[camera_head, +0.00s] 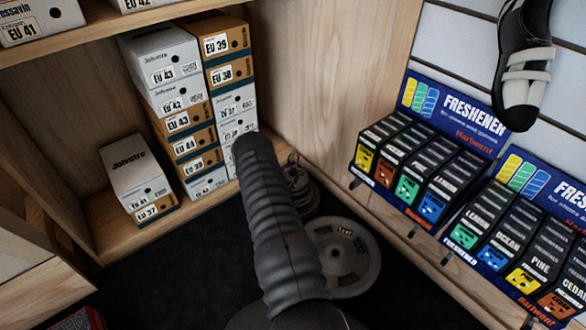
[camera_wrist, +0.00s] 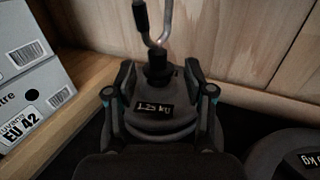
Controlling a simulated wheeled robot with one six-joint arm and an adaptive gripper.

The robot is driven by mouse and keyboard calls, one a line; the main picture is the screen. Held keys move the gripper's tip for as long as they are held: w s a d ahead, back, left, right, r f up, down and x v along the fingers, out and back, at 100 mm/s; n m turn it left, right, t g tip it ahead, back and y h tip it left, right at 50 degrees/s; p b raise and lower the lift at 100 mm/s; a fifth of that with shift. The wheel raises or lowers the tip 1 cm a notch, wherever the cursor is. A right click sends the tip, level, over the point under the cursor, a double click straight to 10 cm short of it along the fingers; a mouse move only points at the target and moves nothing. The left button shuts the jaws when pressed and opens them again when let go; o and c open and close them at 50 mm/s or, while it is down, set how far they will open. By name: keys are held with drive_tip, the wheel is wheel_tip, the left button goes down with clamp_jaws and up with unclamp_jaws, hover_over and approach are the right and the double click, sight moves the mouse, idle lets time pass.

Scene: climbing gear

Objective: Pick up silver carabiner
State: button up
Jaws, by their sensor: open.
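A silver metal loop (camera_wrist: 164,32), which looks like the carabiner, stands upright at the top of the wrist view. Its upper end is cut off by the frame, and a dark sleeve sits on its left side. It rises from the dark post of a stack of weight plates (camera_wrist: 160,118) marked 1.25 kg. My gripper (camera_wrist: 158,74) is open, with its fingers appearing either side of the post, below the loop. Nothing is held between them. In the head view a small metal piece (camera_head: 293,159) shows atop the stack, partly behind my arm; my gripper is hidden there.
A grey weight disc (camera_head: 345,258) lies on the dark floor beside the stack. Shoe boxes (camera_head: 185,120) fill the wooden shelf at left. Freshener displays (camera_head: 430,150) and a hanging shoe (camera_head: 522,80) are at right. A wooden panel (camera_wrist: 225,45) stands close behind the loop.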

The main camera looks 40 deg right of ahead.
sight(292, 170)
drive_tip(key=shift+x, duration=2.75)
drive_tip(key=shift+w+r, duration=0.15)
clamp_jaws()
